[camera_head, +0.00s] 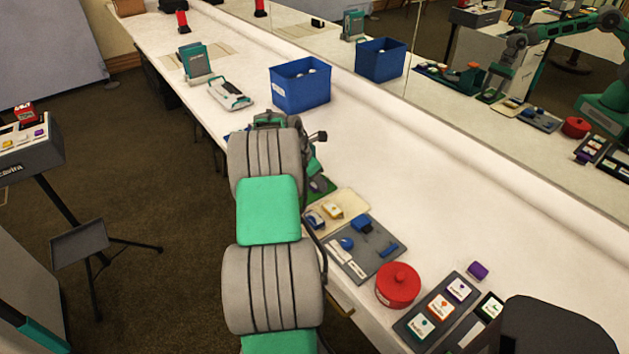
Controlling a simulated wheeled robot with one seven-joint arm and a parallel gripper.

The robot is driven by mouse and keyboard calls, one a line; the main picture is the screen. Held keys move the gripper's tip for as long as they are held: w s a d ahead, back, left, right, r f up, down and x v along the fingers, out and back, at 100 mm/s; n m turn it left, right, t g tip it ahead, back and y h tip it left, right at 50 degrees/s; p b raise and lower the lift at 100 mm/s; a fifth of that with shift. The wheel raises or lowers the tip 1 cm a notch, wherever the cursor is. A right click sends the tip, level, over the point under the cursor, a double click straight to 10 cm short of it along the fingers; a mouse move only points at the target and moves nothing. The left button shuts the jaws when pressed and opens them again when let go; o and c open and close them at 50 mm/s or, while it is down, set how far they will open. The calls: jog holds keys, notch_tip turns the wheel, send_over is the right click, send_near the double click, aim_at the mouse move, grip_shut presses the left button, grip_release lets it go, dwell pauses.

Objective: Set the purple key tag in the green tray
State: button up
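A small purple block (478,271), which may be the key tag, lies on the white counter just beyond the dark card rack. The green tray (329,189) shows only in part beside my arm, which covers the rest. A small bluish-purple thing (318,185) shows at the tray; I cannot tell what it is or whether it is the key tag. My gripper (290,122) is at the far end of my arm, near the green tray. Its fingers are hidden, so I cannot tell whether it is open or holds anything.
A cream tray (349,199) and a grey tray (373,267) with blue items lie nearer. A red lidded pot (398,285) and a card rack (416,325) follow. A blue bin (300,86) stands farther off. A mirror (450,60) runs behind the counter, whose right-middle is clear.

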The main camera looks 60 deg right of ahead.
jog(key=shift+o, duration=0.5)
jog(key=v, duration=0.8)
